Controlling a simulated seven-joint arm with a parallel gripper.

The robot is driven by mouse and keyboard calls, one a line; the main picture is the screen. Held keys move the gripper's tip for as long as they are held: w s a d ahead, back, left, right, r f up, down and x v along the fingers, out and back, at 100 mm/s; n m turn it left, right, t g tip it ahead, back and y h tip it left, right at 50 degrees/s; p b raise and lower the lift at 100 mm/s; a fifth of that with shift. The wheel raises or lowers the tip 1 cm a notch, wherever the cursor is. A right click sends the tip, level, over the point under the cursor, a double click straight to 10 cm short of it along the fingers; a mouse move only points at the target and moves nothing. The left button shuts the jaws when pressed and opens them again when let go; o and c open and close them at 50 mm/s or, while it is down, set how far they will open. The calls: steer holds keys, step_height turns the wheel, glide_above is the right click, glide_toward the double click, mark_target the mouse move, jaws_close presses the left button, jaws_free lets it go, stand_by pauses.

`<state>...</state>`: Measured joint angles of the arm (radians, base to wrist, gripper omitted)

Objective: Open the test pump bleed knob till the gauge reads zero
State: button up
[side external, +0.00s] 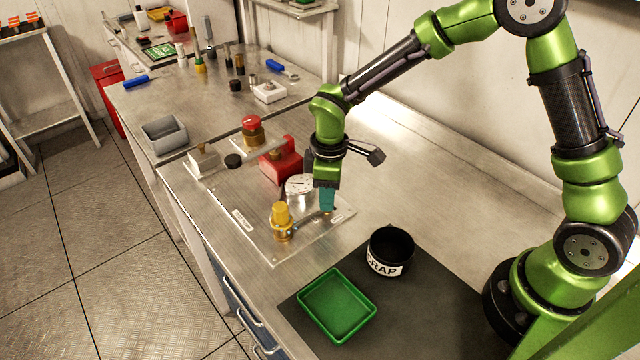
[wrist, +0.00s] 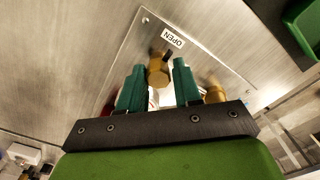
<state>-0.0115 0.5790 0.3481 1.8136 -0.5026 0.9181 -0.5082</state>
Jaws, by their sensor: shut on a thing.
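My gripper (side external: 327,207), with teal fingers, points down at the right side of the test pump's metal plate (side external: 275,245). In the wrist view its fingers (wrist: 157,76) are shut on a small brass bleed knob (wrist: 158,68), beside a white "OPEN" label (wrist: 173,38). The fingers hide most of the knob in the side view. The round white gauge (side external: 299,184) lies just left of my gripper; its needle and reading are too small to tell. A yellow-capped fitting (side external: 281,217) stands upright at the plate's front, and a red block (side external: 282,162) sits behind the gauge.
A black scrap bin (side external: 390,248) and a green tray (side external: 337,305) stand on the dark mat in front. A red-topped brass part (side external: 252,132), a white block (side external: 204,158) and a grey bin (side external: 165,134) stand to the left. The bench right of the plate is clear.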

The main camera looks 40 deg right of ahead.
steer(key=shift+d, duration=0.5)
steer(key=o, duration=0.9)
steer(key=shift+s, duration=0.1)
steer(key=shift+o, duration=0.2)
steer(key=shift+a, duration=0.15)
steer(key=shift+a+f, duration=0.1)
steer(key=shift+a, duration=0.05)
step_height(320, 180, up, 17)
